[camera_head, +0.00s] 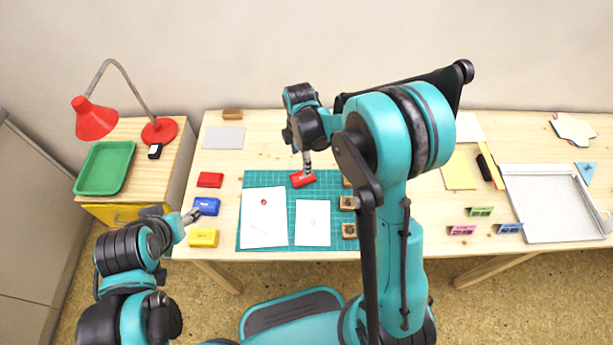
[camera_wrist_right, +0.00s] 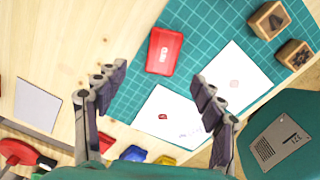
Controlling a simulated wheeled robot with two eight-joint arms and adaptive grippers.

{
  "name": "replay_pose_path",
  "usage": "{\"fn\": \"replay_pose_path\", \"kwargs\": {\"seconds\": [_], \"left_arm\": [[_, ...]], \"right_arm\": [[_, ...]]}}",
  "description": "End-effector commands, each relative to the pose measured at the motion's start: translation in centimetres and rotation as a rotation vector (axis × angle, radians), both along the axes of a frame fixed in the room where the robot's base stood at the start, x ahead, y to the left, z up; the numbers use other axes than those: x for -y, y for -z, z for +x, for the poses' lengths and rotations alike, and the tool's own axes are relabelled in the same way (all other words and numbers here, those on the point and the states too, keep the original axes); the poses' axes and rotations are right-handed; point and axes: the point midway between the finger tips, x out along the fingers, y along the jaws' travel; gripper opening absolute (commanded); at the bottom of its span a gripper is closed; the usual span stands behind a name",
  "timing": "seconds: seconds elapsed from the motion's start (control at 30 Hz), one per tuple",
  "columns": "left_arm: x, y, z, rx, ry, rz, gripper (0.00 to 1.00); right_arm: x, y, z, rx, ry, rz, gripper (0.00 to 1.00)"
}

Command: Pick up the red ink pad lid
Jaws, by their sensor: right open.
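A red ink pad lid (camera_head: 303,179) with pale lettering lies near the far edge of the green cutting mat. My right gripper (camera_head: 307,165) is directly over it in the head view, partly covering it. In the right wrist view the lid (camera_wrist_right: 165,50) lies ahead of my open right fingers (camera_wrist_right: 160,85), roughly between their lines and apart from them. A second red ink pad (camera_head: 210,180) lies on the table left of the mat; it also shows in the wrist view (camera_wrist_right: 104,141). My left gripper (camera_head: 192,215) is beside the blue ink pad; its opening is unclear.
Blue (camera_head: 206,206) and yellow (camera_head: 203,238) ink pads line the table's left side. Two white sheets (camera_head: 263,229) lie on the mat (camera_head: 340,235), with wooden stamps (camera_head: 349,231) to the right. A grey pad (camera_head: 223,138) lies behind. My right arm hides the table's middle.

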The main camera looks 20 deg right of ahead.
Motion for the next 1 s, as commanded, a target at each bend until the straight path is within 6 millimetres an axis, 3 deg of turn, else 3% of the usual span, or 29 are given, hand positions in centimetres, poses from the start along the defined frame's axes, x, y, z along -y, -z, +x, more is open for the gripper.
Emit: {"fn": "replay_pose_path", "kwargs": {"seconds": [0.37, 0.6, 0.87, 1.0], "left_arm": [[0.0, 1.7, 0.0, 0.000, 0.000, 0.000, 0.56], [0.0, 3.7, 0.0, 0.000, 0.000, 0.000, 0.56], [0.0, 3.7, 0.0, 0.000, 0.000, 0.000, 0.56], [0.0, 3.6, 0.0, 0.000, 0.000, 0.000, 0.56]], "right_arm": [[0.1, 3.9, -0.1, -0.005, -0.013, -0.001, 0.69], [0.3, 7.6, -0.3, -0.004, -0.013, 0.000, 0.69], [0.3, 7.9, -0.3, -0.004, -0.012, 0.000, 0.69], [0.3, 7.9, -0.3, -0.004, -0.012, 0.000, 0.37]]}}
